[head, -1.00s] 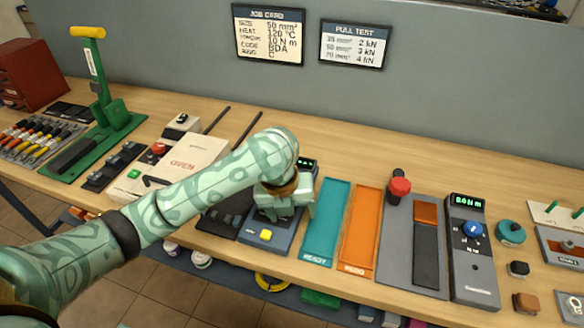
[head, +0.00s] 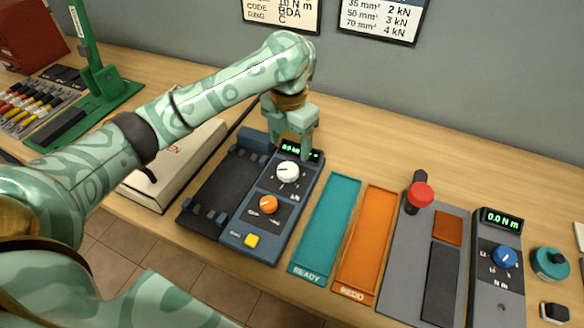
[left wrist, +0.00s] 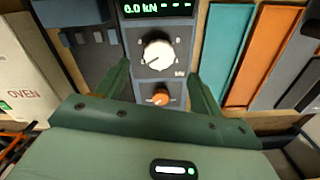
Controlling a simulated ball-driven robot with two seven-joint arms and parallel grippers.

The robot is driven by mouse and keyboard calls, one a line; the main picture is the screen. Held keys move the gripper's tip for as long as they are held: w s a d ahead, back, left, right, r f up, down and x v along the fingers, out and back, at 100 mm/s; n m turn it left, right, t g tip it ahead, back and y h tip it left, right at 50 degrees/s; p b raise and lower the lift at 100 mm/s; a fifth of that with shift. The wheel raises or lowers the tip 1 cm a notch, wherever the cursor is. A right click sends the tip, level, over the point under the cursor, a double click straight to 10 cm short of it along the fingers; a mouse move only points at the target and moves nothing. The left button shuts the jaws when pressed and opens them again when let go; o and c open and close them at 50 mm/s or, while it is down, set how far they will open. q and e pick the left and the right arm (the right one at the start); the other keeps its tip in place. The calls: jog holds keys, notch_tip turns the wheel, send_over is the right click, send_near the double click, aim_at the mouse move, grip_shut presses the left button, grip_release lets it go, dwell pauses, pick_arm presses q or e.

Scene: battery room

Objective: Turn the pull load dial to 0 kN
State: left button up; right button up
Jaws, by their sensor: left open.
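The pull load dial is a white round knob (head: 288,172) on the dark blue pull tester panel (head: 262,222), with kN printed beside it. It also shows in the left wrist view (left wrist: 157,54), where the display (left wrist: 156,8) above it reads 0.0 kN. An orange knob (head: 268,204) and a yellow button (head: 251,240) sit below it. My left gripper (head: 292,145) is above the upper part of the tester. In the left wrist view its two fingers (left wrist: 160,82) are open and apart, with the white dial beyond and between them. My right gripper is not in view.
A teal READY tray (head: 327,226) and an orange REDO tray (head: 364,242) lie right of the tester. A red-topped lever (head: 420,194) and a meter with a blue knob (head: 505,257) stand further right. The white OVEN box (head: 172,168) is on the left.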

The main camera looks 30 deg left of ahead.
aim_at(289, 168)
pick_arm(q)
notch_tip(289, 168, down, 7)
jog(key=b, duration=0.3)
jog(key=shift+s, duration=0.15)
jog(key=shift+f, duration=0.3)
jog(key=c, duration=1)
